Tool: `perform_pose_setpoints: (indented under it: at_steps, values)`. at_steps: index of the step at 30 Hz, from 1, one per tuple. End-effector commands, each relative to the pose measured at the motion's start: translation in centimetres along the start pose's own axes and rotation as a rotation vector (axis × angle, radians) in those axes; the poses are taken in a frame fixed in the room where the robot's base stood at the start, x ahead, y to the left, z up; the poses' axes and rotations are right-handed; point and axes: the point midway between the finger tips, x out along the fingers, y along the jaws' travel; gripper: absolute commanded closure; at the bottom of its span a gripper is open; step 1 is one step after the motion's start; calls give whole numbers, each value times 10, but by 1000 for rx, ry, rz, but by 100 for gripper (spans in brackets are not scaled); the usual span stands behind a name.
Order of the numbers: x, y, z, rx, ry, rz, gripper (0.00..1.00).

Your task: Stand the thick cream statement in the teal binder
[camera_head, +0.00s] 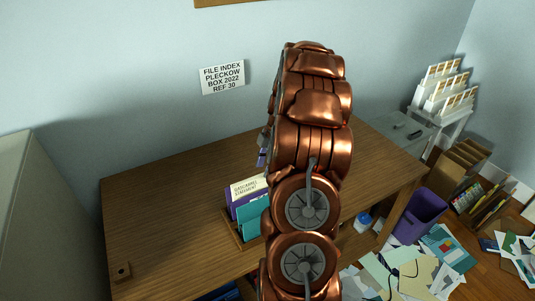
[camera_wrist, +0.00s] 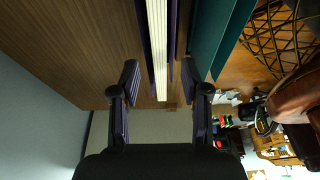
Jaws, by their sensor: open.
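The cream statement (camera_head: 246,187) stands on the desk in a purple binder (camera_head: 231,208), its printed top edge showing above it. The teal binder (camera_head: 253,218) stands just in front, partly covered by my copper arm. In the wrist view the statement (camera_wrist: 157,45) is a thick pale strip with purple walls on both sides. My gripper (camera_wrist: 160,75) is open, with one dark finger on each side of the strip's near end; contact is not clear. The teal binder (camera_wrist: 215,40) is just right of the right finger.
A wooden tray (camera_head: 231,234) holds the binders on the brown desk (camera_head: 165,215), whose left part is mostly clear. A purple bin (camera_head: 420,215) and scattered papers (camera_head: 400,275) lie on the floor at right. A wall sign (camera_head: 222,77) hangs behind.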

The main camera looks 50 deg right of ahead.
Motion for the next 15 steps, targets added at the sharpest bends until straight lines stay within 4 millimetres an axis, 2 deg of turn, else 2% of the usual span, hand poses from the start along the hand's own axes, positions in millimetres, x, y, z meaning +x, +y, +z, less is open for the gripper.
perform_pose_setpoints:
  at_steps: [6,15]
  values:
    - [20,0,0,1,0,-1,54]
    - [26,0,0,1,0,0,54]
